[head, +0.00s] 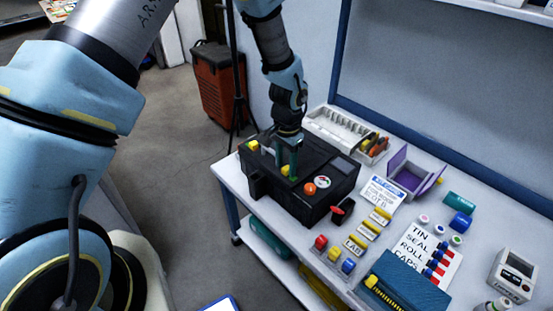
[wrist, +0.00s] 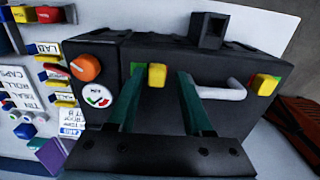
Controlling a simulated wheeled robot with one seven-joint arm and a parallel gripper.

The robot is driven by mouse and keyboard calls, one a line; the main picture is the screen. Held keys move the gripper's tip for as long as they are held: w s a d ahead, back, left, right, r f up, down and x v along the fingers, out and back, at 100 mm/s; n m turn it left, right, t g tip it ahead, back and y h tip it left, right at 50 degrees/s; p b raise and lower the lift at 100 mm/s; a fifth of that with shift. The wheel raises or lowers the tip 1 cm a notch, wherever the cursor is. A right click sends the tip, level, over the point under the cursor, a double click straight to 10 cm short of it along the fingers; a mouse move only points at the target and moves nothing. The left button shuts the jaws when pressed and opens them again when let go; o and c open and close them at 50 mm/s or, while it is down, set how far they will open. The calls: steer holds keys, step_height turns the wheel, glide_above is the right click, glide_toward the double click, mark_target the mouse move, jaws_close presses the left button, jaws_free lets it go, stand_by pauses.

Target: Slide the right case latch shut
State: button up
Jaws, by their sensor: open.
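A black case (head: 325,180) sits on the white bench, with two yellow latches on its front edge. The right latch (head: 285,170) is by my gripper (head: 288,165) in the head view. In the wrist view this latch (wrist: 157,75) appears between the tips of my two teal fingers (wrist: 160,78). The fingers are apart; I cannot tell whether either touches the latch. The left latch (head: 253,145) is farther along the edge and shows at the right of the wrist view (wrist: 265,84), beside a grey handle (wrist: 220,90).
An orange knob (head: 309,189) and a round gauge (head: 322,182) are on the case near the right latch. Yellow-and-white labelled pieces (head: 362,235), a purple box (head: 405,180) and a white tray (head: 335,125) surround the case. The floor in front is open.

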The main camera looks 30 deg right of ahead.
steer(key=shift+s, duration=0.3)
steer(key=shift+s+d+r, duration=0.15)
steer(key=shift+s, duration=0.35)
steer(key=shift+s+d+r, duration=0.1)
steer(key=shift+s+d, duration=0.05)
steer(key=shift+s, duration=0.3)
step_height(320, 180, up, 11)
steer(key=b, duration=0.2)
steer(key=w+a+r+n, duration=0.2)
steer(key=w+a+n, duration=0.1)
steer(key=a, duration=0.7)
steer(key=w+a+r+n, duration=0.2)
steer(key=w+a+n, duration=0.1)
steer(key=a, duration=0.7)
steer(key=w+a+r+n+t, duration=0.1)
steer(key=w+a+n, duration=0.3)
steer(key=a, duration=0.6)
steer(key=shift+w+r, duration=0.65)
steer(key=shift+r, duration=0.25)
steer(key=shift+o, duration=0.4)
